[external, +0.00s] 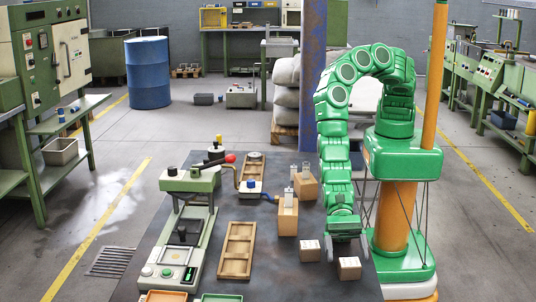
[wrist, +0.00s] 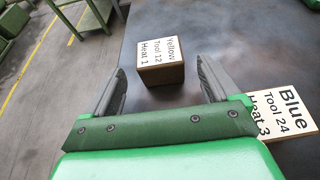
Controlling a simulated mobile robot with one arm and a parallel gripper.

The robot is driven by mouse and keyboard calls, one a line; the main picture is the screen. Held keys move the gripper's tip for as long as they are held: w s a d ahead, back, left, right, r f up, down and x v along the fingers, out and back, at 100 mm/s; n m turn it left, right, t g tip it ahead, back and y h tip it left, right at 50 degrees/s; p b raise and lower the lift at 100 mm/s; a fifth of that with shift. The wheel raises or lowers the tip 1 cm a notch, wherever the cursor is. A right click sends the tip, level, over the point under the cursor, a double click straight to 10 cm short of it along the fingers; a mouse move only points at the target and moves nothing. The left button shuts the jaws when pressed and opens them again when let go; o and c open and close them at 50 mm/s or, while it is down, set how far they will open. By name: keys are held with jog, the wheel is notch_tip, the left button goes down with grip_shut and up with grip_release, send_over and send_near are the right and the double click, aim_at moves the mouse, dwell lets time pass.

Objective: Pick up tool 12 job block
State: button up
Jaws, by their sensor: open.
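The tool 12 job block (wrist: 162,66) is a small brown cube with a white top label reading "Yellow Tool 12 Heat 1". In the wrist view it stands on the dark table ahead of my gripper (wrist: 165,90), roughly between the lines of the two fingers and apart from them. My gripper is open and empty. In the external view it hangs low (external: 347,238) above the table; by layout the block is the nearer one (external: 349,268), though its label is unreadable there. A second block, "Blue Tool 24 Heat 3" (wrist: 285,105), lies beside the right finger, partly hidden by my gripper.
The other small block (external: 310,250) stands left of the nearer one. Taller wooden blocks with upright pieces (external: 288,215) stand behind. A wooden tray (external: 237,250) and a green machine (external: 185,235) occupy the table's left. The table's edge is close on the right.

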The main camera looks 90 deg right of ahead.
aim_at(348, 259)
jog(key=shift+x, duration=2.55)
jog(key=c, duration=1.1)
